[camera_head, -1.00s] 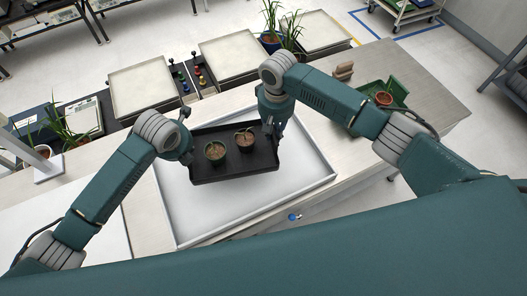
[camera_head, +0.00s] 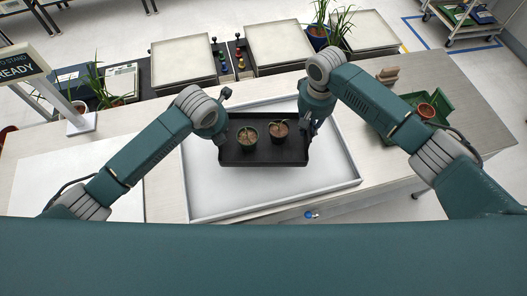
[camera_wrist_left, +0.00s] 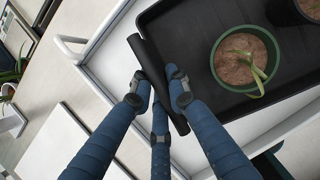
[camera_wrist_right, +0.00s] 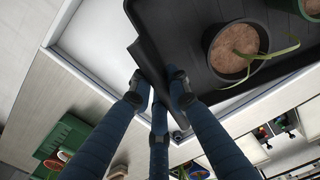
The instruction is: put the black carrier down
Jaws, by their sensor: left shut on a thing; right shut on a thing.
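The black carrier (camera_head: 265,158) is a shallow dark tray over the large white tray (camera_head: 215,200) on the counter. It holds two potted seedlings, a green pot (camera_head: 247,138) on the left and a dark pot (camera_head: 278,132) on the right. My left gripper (camera_wrist_left: 158,92) is shut on the carrier's left edge. My right gripper (camera_wrist_right: 158,90) is shut on its right edge. The carrier looks roughly level. I cannot tell whether its underside touches the white tray.
A green crate (camera_head: 437,122) with a terracotta pot (camera_head: 427,110) stands at the right of the counter. Brown blocks (camera_head: 388,75) lie behind it. Pale square trays (camera_head: 183,63) line the back. A sign stand (camera_head: 80,122) is at the left. The white tray's front is bare.

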